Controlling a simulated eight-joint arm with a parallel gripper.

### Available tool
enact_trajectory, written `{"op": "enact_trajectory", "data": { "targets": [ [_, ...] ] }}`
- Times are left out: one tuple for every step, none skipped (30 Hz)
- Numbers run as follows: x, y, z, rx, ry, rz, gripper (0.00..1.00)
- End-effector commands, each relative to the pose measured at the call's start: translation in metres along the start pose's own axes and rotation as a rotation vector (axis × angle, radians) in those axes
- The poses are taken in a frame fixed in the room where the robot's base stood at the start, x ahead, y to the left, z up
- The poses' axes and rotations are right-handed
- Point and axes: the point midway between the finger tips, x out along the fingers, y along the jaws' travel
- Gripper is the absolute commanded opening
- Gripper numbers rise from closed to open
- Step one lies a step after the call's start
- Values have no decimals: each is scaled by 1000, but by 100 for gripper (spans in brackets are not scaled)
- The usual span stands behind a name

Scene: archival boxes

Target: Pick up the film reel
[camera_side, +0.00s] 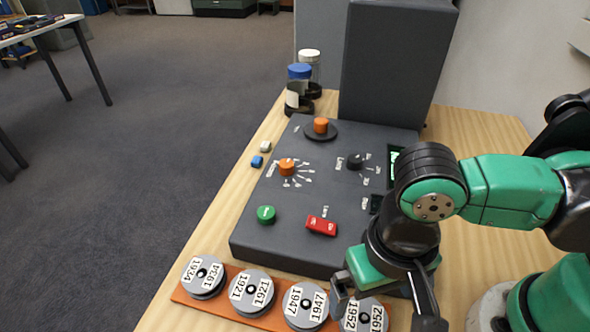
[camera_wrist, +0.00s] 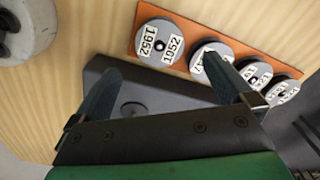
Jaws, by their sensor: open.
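Several grey film reels with white year labels lie flat in a row on an orange-brown tray (camera_side: 232,271): the 1934 reel (camera_side: 203,276), the 1921 reel (camera_side: 252,291), the 1947 reel (camera_side: 304,307) and the 1952 reel (camera_side: 364,318). My gripper (camera_side: 388,303) is open and empty at the 1952 end, and partly covers that reel in the side view. In the wrist view, the 1952 reel (camera_wrist: 160,43) lies just beyond the gap between the fingertips (camera_wrist: 161,65). The right finger overlaps the 1947 reel (camera_wrist: 203,67) there.
A dark grey console (camera_side: 290,232) with orange, black, green and red controls stands right behind the tray. A tall dark box (camera_side: 393,60) and jars with blue (camera_side: 299,72) and white (camera_side: 309,54) lids are at the back. Bare wood shows at the right.

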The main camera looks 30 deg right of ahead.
Motion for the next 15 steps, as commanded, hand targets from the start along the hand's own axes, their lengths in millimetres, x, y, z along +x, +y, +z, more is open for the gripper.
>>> {"op": "enact_trajectory", "data": {
  "targets": [
    [5,0,0,0,0,0,100],
    [7,0,0,0,0,0,100],
    [10,0,0,0,0,0,100],
    [11,0,0,0,0,0,100],
    [12,0,0,0,0,0,100],
    [14,0,0,0,0,0,100],
    [15,0,0,0,0,0,100],
    [17,0,0,0,0,0,100],
    [19,0,0,0,0,0,100],
    [22,0,0,0,0,0,100],
    [24,0,0,0,0,0,100],
    [28,0,0,0,0,0,100],
    [31,0,0,0,0,0,100],
    [34,0,0,0,0,0,100],
    [38,0,0,0,0,-1,100]
  ]
}}
